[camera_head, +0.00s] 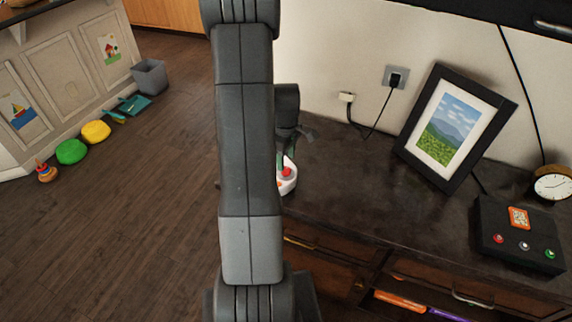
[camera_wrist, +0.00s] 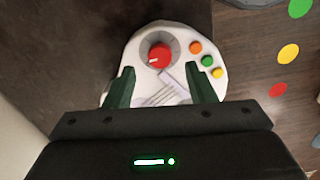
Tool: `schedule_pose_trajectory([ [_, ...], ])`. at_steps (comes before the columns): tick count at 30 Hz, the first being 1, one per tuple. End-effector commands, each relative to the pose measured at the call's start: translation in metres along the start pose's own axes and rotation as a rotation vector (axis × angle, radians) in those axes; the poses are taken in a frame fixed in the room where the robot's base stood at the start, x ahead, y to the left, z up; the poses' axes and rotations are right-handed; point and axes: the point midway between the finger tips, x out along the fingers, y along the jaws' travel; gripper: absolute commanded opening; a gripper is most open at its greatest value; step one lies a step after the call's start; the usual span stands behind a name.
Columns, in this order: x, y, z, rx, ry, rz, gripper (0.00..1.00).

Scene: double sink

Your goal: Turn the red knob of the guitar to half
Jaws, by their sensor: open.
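The white toy guitar (camera_wrist: 190,40) lies on the dark cabinet top. Its red knob (camera_wrist: 159,55) sits in a grey dial ring, with a pale pointer mark toward the left. Orange, green and yellow buttons are right of the knob in the wrist view. The guitar also shows partly behind my arm in the head view (camera_head: 288,180). My gripper (camera_wrist: 162,75) is open, with its dark green fingers over the guitar on either side of the strings, just short of the knob. Nothing is between the fingers except the view of the guitar. The guitar's neck is hidden under the gripper.
A framed landscape picture (camera_head: 455,128) leans near the wall on the cabinet. A black box (camera_head: 519,236) with coloured buttons and a round clock (camera_head: 552,187) stand at the right. A cable hangs from the wall socket (camera_head: 396,77). The cabinet top between guitar and frame is clear.

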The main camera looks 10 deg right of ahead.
Motion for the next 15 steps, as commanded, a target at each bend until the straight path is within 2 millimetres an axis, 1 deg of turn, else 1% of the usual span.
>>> schedule_pose_trajectory([
  [1,0.009,-0.001,0.0,0.0,-0.002,-0.003,0.5],
  [3,0.019,-0.001,0.001,0.0,-0.002,-0.003,0.5],
  [6,0.03,0.0,0.0,0.0,-0.001,-0.002,0.5],
  [10,0.039,0.0,0.0,0.0,-0.001,-0.001,0.5],
  [15,0.043,0.0,0.0,0.0,0.001,0.001,0.5],
])
